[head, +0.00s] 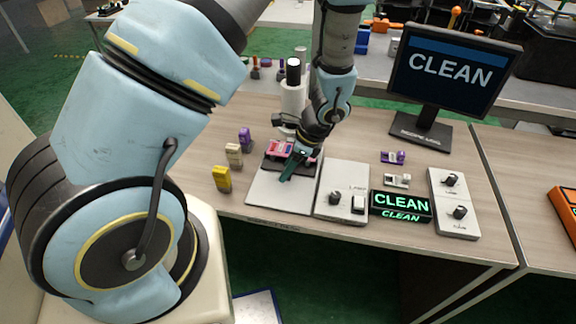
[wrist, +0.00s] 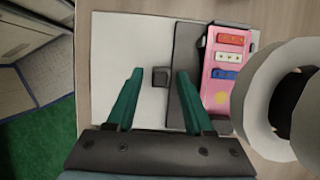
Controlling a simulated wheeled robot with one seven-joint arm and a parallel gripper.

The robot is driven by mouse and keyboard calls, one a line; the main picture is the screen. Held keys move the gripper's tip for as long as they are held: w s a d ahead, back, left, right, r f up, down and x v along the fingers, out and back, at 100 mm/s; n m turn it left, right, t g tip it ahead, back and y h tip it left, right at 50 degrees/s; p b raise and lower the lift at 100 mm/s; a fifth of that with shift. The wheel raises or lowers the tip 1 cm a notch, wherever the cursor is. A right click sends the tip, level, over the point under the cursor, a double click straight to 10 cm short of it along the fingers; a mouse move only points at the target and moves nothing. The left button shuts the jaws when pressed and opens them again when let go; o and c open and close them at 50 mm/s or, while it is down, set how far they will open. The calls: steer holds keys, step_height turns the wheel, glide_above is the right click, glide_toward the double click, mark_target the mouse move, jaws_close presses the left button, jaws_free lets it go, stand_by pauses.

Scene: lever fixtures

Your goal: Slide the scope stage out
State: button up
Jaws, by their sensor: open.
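The scope (head: 293,98) is a white column with a black top, standing on a pale base plate (head: 268,200). Its dark grey stage (wrist: 181,108) carries a pink tray (wrist: 220,103) with red, white and blue pieces. A small dark square knob (wrist: 161,82) sticks out from the stage's left edge in the wrist view. My gripper (wrist: 159,74) is open, its green fingers on either side of the knob with visible gaps. In the head view my gripper (head: 292,165) is over the base plate and partly hides the stage.
A switch panel (head: 345,175), a lit CLEAN sign (head: 401,205) and a knob panel (head: 462,225) stand to the right. Yellow (head: 222,179), beige (head: 234,155) and purple (head: 245,138) blocks stand left. A monitor (head: 450,70) is behind. The plate's front is clear.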

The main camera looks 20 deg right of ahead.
jaws_close()
stand_by(0.4)
stand_by(1.0)
